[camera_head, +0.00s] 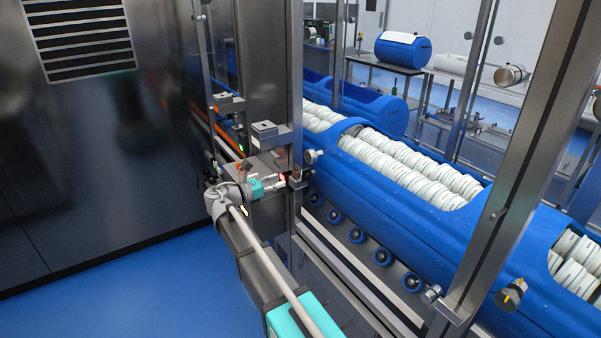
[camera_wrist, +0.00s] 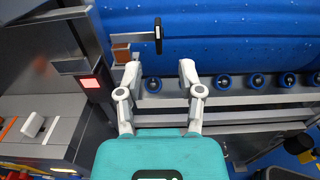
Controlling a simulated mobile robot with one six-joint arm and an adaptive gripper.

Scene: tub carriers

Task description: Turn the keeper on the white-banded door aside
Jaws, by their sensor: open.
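My gripper (camera_wrist: 160,74) is open and empty in the wrist view, its two pale fingers spread apart. A dark upright bar (camera_wrist: 158,36) on a short metal arm stands just beyond the fingertips, between their lines; it looks like the keeper, turned upright. A copper-brown block (camera_wrist: 121,53) sits left of it. In the head view, my gripper (camera_head: 284,182) is beside the metal door post (camera_head: 297,90), close to a small dark fitting (camera_head: 300,178). I cannot make out a white band on any door here. Whether the fingers touch the bar cannot be told.
Long blue tubs (camera_head: 400,215) filled with white discs lie behind the posts on blue rollers (camera_head: 383,257). A knob (camera_head: 313,156) juts from the post. A yellow-banded knob (camera_head: 510,293) is at lower right. Blue floor (camera_head: 140,285) is clear at left.

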